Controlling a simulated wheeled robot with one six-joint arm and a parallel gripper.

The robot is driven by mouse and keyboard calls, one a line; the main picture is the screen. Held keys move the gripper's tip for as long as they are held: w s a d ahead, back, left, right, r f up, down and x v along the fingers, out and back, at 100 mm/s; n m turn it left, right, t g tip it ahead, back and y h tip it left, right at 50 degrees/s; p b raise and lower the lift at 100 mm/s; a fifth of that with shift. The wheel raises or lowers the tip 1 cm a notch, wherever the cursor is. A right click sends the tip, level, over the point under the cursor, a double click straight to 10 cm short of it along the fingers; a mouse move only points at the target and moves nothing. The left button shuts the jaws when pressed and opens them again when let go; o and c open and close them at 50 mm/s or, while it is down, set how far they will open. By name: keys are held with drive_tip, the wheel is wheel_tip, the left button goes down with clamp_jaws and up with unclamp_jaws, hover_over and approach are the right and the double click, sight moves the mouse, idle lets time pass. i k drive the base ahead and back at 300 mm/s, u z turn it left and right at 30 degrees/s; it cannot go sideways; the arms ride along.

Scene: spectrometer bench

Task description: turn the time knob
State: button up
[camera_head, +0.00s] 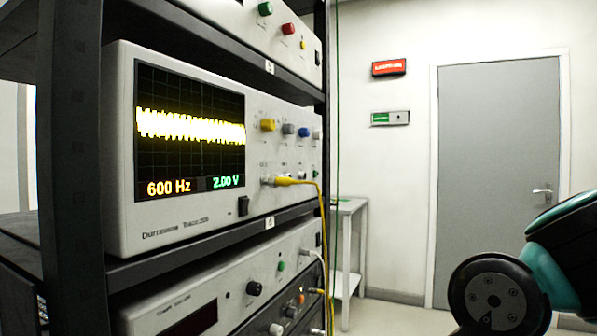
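The oscilloscope (180,223) stands on the middle shelf of the rack. Its dark screen shows a thick yellow trace, with "600 Hz" in orange and "2.00 V" in green. Right of the screen is a row of knobs: a yellow knob (268,125), a grey knob (288,129), a blue knob (304,132) and a pale knob (317,135). Their labels are too small to read, so I cannot tell which is the time knob. A yellow cable plugs into the front below them. My gripper is not in view; only a teal and black part of my arm shows at the lower right.
The dark rack (75,150) has an upright at the left and another right of the instruments. Other instruments sit above and below, the lower one (230,290) with knobs and cables. A small table (348,206) and a grey door (498,170) stand behind.

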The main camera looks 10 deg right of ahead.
sight(287, 129)
drive_tip(key=k, duration=0.35)
drive_tip(key=z, duration=1.65)
drive_tip(key=i, duration=0.75)
drive_tip(key=u, duration=2.2)
